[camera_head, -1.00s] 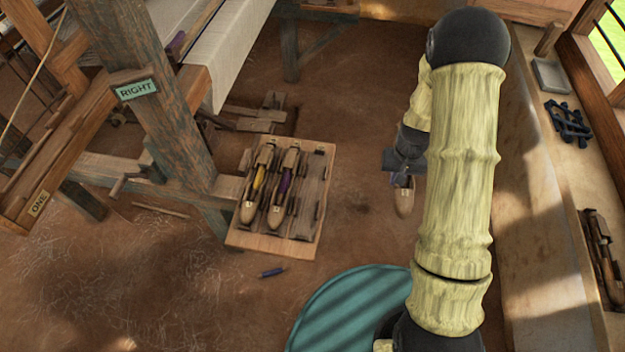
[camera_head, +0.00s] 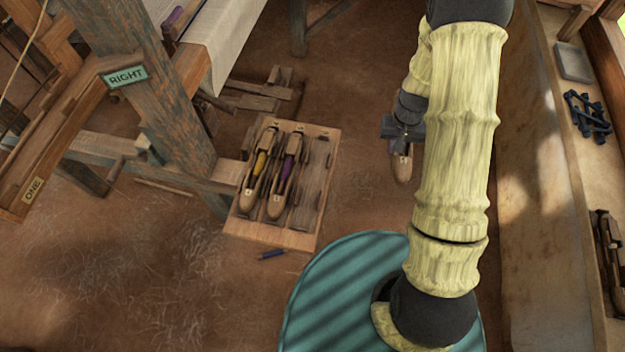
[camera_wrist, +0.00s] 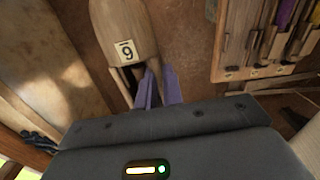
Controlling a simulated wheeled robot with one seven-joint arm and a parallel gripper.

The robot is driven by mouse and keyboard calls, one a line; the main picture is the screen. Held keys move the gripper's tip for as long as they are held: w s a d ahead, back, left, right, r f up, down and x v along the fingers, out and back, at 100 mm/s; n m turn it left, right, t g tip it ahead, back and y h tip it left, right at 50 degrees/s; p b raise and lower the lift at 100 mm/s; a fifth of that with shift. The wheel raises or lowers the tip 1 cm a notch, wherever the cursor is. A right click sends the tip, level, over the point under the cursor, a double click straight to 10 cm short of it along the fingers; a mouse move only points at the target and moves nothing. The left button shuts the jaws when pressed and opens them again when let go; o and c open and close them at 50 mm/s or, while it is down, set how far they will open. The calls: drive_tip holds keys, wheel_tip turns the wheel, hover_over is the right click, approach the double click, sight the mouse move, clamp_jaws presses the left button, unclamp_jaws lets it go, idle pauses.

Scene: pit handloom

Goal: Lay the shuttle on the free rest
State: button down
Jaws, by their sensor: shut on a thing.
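My gripper (camera_head: 402,138) is shut on a wooden shuttle (camera_head: 402,168), held in the air to the right of the rest board. In the wrist view the purple fingers (camera_wrist: 158,88) close on the shuttle (camera_wrist: 120,25), whose rounded nose has a number tag reading 6 or 9. The rest board (camera_head: 262,231) holds a shuttle with yellow thread (camera_head: 258,172) in its left rest and one with purple thread (camera_head: 284,175) in the middle rest. The right rest (camera_head: 312,185) is free. The board's edge (camera_wrist: 228,74) also shows at upper right in the wrist view.
A loom post with a RIGHT sign (camera_head: 125,77) stands left of the board. A small blue object (camera_head: 272,254) lies on the floor in front. A long ledge (camera_head: 520,180) runs along the right side, with dark items (camera_head: 587,112) on it. Floor between board and gripper is clear.

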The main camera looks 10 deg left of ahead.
drive_tip(key=s+a+f+b, duration=0.2)
drive_tip(key=a+f+b, duration=0.1)
drive_tip(key=a+b, duration=0.3)
drive_tip(key=s+a+f+b, duration=0.3)
drive_tip(key=a+b, duration=0.4)
drive_tip(key=a, duration=0.4)
drive_tip(key=s+a+f+m+b, duration=0.1)
drive_tip(key=s+a+f+b, duration=0.1)
drive_tip(key=a+f+b, duration=0.3)
drive_tip(key=shift+s+a+b, duration=0.25)
drive_tip(key=shift+a+b, duration=0.95)
drive_tip(key=shift+a, duration=0.7)
drive_tip(key=shift+s, duration=0.1)
wheel_tip(320, 180, down, 6)
drive_tip(key=shift+f, duration=0.1)
drive_tip(key=shift+f, duration=1.85)
